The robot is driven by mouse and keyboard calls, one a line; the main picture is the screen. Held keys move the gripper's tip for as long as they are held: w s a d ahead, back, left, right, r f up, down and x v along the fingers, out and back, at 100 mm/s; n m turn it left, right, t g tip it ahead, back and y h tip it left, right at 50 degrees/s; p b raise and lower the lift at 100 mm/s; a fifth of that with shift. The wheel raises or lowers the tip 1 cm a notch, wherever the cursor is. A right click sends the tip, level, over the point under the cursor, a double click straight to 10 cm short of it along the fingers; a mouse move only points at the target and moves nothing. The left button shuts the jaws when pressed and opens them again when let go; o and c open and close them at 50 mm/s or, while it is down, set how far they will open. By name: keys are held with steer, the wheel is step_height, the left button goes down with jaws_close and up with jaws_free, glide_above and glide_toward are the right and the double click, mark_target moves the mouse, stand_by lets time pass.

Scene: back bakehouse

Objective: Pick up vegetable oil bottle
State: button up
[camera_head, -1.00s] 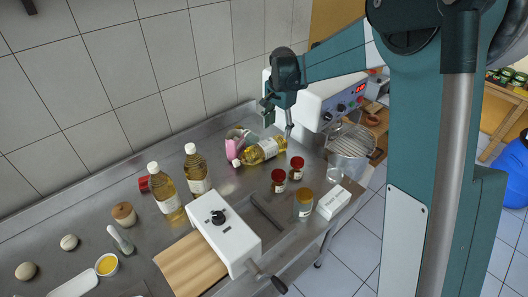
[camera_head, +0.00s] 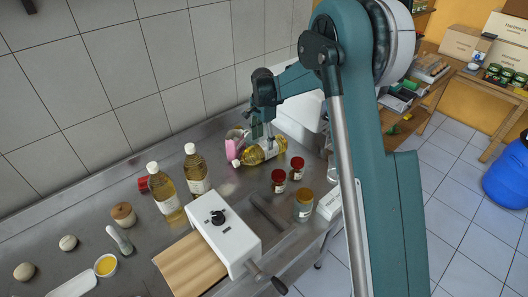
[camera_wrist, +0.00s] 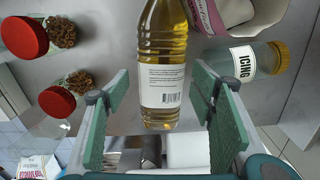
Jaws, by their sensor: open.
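A vegetable oil bottle (camera_head: 264,152) with yellow oil and a white label lies on its side on the steel counter, its cap toward the left. In the wrist view the bottle (camera_wrist: 162,45) runs down from the top edge between the two green finger pads, and its cap is out of frame. My gripper (camera_head: 266,138) is just above the lying bottle. In the wrist view my gripper (camera_wrist: 162,92) is open, with a gap on each side of the bottle. Two similar bottles, one (camera_head: 168,198) and another (camera_head: 196,176), stand upright to the left.
A pink-and-white packet (camera_head: 234,146) lies beside the bottle's cap end. An icing jar (camera_wrist: 256,61) is at the right in the wrist view. Red-lidded jars (camera_head: 278,181) (camera_head: 297,169) and a yellow-lidded jar (camera_head: 304,206) stand in front. A white machine (camera_head: 224,232) is nearer.

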mark_target(264, 151)
steer(key=shift+f, duration=1.3)
steer(key=shift+w+d+f, duration=0.1)
steer(key=shift+w+f, duration=0.05)
steer(key=shift+f, duration=2.45)
steer(key=c, duration=1.2)
steer(key=shift+r, duration=0.2)
steer(key=shift+c, duration=0.2)
